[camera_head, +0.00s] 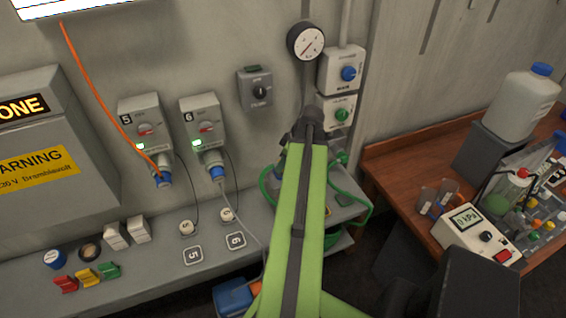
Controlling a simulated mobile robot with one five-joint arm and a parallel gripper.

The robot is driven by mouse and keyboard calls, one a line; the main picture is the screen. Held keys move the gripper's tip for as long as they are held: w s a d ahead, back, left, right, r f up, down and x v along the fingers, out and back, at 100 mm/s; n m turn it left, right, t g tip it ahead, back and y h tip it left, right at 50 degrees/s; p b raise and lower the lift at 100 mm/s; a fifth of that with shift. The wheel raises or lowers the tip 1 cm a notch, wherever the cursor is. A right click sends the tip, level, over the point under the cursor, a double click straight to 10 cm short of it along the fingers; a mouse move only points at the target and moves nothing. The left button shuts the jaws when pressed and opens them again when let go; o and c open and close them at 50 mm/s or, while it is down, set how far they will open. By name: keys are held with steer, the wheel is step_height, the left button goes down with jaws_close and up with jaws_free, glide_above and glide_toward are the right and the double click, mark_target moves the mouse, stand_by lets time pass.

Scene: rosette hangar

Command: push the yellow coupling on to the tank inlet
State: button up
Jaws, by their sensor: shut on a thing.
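My green arm (302,220) rises through the middle of the view to a dark joint (309,122) in front of the wall. I cannot make out any jaws; my gripper and whatever it holds are hidden behind the arm or out of view. I cannot pick out the yellow coupling or the tank inlet for certain. A green hose (369,212) loops out to the right behind the arm, above a low grey shelf (348,206). Its ends are hidden. A white jug with a blue cap (519,108) stands on the right; I cannot tell whether it is the tank.
A wooden bench (405,160) on the right carries a meter reading 0 kPa (472,235) and clutter. A round gauge (306,41) and control boxes (341,72) are on the wall. A blue box (233,296) is below.

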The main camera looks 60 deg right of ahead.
steer(key=shift+f+b, duration=0.5)
steer(key=shift+f, duration=0.05)
steer(key=o, duration=1.3)
steer(key=shift+o, duration=0.2)
steer(key=shift+r, duration=0.15)
steer(key=p+v, duration=1.6)
steer(key=v, duration=0.1)
steer(key=shift+a+r, duration=0.1)
